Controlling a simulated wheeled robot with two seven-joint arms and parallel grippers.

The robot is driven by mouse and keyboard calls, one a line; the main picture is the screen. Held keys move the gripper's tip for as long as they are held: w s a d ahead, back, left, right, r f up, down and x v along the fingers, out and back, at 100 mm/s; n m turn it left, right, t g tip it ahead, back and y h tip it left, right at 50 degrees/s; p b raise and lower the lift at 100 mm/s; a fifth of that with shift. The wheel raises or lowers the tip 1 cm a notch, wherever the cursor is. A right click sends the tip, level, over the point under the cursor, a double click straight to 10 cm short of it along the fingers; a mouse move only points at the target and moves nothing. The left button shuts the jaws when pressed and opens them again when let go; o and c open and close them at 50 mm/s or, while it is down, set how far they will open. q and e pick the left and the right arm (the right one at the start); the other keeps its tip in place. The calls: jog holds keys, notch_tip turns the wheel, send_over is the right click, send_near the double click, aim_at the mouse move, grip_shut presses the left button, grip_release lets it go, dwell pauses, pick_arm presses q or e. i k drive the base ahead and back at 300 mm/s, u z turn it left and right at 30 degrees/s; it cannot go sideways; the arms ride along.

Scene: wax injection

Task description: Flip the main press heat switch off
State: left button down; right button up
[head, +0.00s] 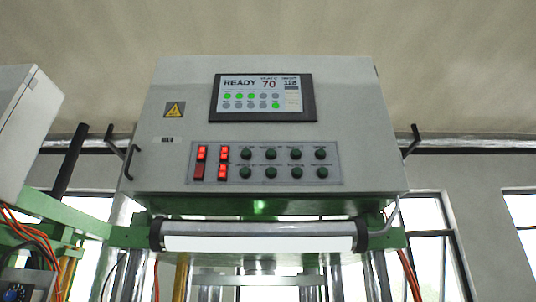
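A grey control cabinet (360,110) hangs in the middle of the head view, with a grey switch panel (335,178) on its front. Several red rocker switches sit at the panel's left end. The upper left switch (202,153), upper right switch (222,153) and lower right switch (222,172) glow bright red. The lower left switch (198,172) is darker red and looks unlit. The labels are too small to read, so I cannot tell which is the main press heat switch. Neither of my grippers is in view.
Several dark green round buttons (296,153) fill the panel's right part. A lit screen (262,96) above reads READY and 70. A white bar lamp (258,243) runs below the cabinet. A grey box (25,120) and green frame (65,212) stand at left.

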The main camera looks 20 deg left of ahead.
aim_at(223, 155)
jog(key=u, duration=1.35)
jog(key=k, duration=0.25)
jog(key=z, duration=0.05)
